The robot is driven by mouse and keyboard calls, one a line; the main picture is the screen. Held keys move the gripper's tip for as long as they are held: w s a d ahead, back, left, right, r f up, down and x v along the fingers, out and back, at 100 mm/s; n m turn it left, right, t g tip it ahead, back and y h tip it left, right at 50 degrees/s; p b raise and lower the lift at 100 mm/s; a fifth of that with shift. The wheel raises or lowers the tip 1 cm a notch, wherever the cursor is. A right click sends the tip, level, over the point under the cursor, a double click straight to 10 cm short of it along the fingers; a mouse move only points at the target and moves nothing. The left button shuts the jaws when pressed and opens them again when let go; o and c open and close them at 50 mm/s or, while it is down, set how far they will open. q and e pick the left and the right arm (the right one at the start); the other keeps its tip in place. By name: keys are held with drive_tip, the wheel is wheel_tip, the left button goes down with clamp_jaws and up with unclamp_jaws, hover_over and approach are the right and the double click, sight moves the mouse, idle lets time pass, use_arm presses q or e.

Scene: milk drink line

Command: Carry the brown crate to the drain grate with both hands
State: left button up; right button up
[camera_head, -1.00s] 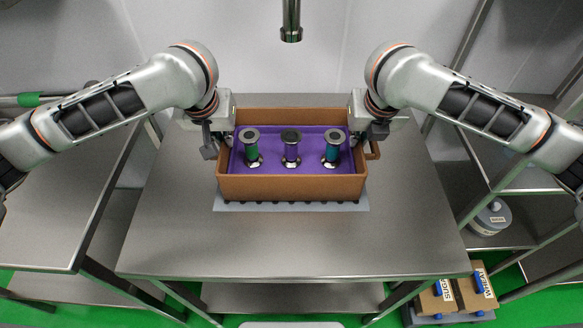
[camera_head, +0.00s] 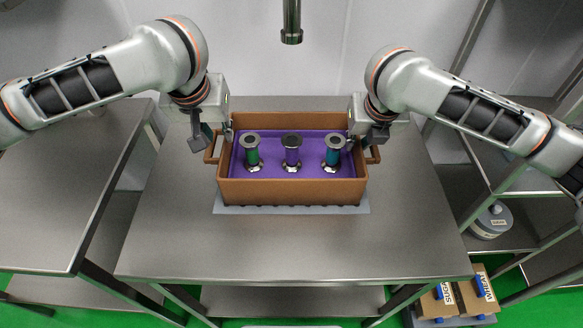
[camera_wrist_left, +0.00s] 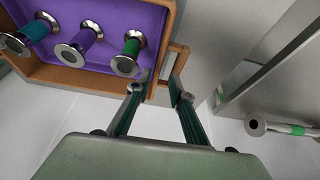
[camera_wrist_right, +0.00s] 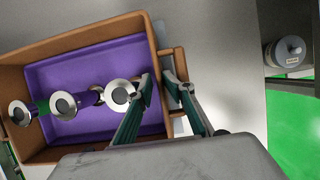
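The brown crate (camera_head: 290,191) sits level on the grey drain grate (camera_head: 226,207) on the steel table. Its purple inside holds three upright spools, with green (camera_head: 251,155), purple (camera_head: 292,155) and teal (camera_head: 332,154) middles. My left gripper (camera_head: 212,143) is open, just above the crate's left handle (camera_head: 211,152); its fingers stand apart by that handle in the left wrist view (camera_wrist_left: 160,78). My right gripper (camera_head: 366,145) is low at the right handle (camera_head: 374,155). Its fingers are apart beside the handle in the right wrist view (camera_wrist_right: 160,78). Most of the grate is hidden under the crate.
A dark spout (camera_head: 291,30) hangs above, behind the crate. The front of the steel table (camera_head: 290,245) is clear. Another steel table (camera_head: 60,200) stands left. Shelving on the right holds a grey canister (camera_head: 491,221), with boxes (camera_head: 465,295) low down.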

use_arm(q)
drive_tip(key=shift+v, duration=1.15)
use_arm(e)
drive_tip(key=v, duration=1.2)
